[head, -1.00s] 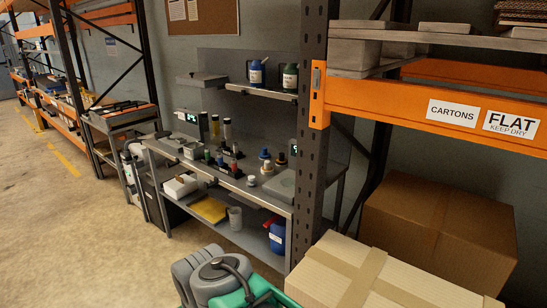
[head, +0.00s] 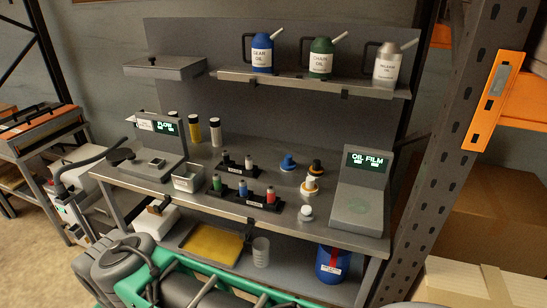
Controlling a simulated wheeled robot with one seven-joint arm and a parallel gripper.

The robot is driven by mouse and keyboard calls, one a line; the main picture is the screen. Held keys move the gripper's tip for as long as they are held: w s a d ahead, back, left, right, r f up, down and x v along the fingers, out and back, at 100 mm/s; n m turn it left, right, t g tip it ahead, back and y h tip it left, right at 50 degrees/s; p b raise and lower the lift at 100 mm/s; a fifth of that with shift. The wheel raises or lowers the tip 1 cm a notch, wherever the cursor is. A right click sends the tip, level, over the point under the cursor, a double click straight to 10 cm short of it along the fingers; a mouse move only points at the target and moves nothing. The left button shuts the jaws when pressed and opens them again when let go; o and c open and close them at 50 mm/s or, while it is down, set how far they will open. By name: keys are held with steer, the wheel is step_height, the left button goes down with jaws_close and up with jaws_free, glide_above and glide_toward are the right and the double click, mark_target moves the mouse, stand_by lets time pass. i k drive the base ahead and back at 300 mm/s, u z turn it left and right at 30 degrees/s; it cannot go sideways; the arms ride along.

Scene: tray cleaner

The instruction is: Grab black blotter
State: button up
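A small knobbed piece with a dark top and a tan base (head: 315,168) stands upright on the grey workbench (head: 262,213), right of centre. It is the darkest of a small group of knobbed pieces, but it is too small to tell for sure that it is the black blotter. A blue one (head: 288,163) stands to its left, a yellow and white one (head: 309,187) in front of it, and a white one (head: 306,213) nearer the bench's front edge. My gripper is not in view.
An "OIL FILM" display device (head: 361,195) stands right of the pieces. Black racks (head: 238,197) with coloured vials stand to their left. A shelf (head: 310,83) with oil cans hangs above. A green cart (head: 190,270) with grey containers blocks the bench's lower left front. An upright post (head: 445,150) bounds the right.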

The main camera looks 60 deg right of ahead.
mark_target(316, 170)
steer(key=i, duration=0.7)
steer(key=u, duration=2.5)
steer(key=k, duration=0.6)
steer(key=z, duration=3.05)
